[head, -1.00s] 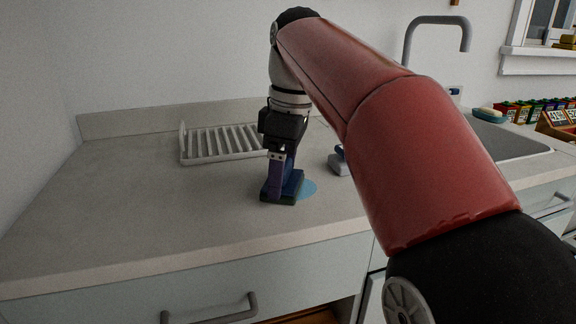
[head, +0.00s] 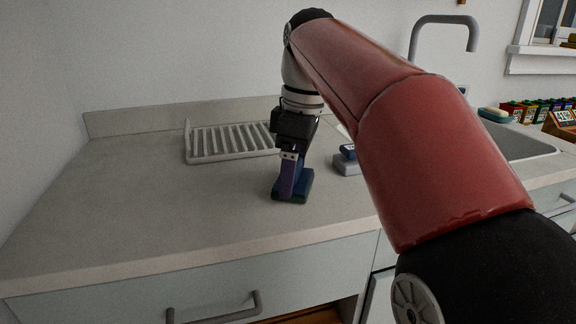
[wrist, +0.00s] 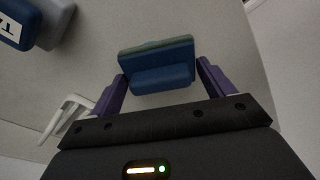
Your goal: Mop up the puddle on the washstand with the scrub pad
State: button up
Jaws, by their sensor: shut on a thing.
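The scrub pad (head: 300,188) is a dark blue block with a dark green layer along its outer face. In the wrist view the pad (wrist: 157,66) sits between the two purple fingers of my gripper (wrist: 160,82). My gripper (head: 291,176) is shut on it and points down at the washstand top (head: 180,215). The pad appears to be at the countertop, green side down.
A pale slatted rack (head: 230,143) stands behind and left of my gripper. A blue-and-grey object (head: 346,160) sits just right of it, partly behind my arm. A sink (head: 525,148) with a grey faucet (head: 445,22) is at right. The countertop's left and front are clear.

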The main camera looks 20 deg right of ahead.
jog(key=shift+d, duration=0.1)
jog(key=shift+d, duration=0.9)
jog(key=shift+a, duration=0.15)
jog(key=shift+a+p, duration=0.35)
jog(key=shift+a, duration=0.55)
jog(key=shift+a, duration=0.1)
jog(key=shift+a, duration=0.9)
jog(key=shift+d, duration=0.1)
jog(key=shift+d, duration=0.95)
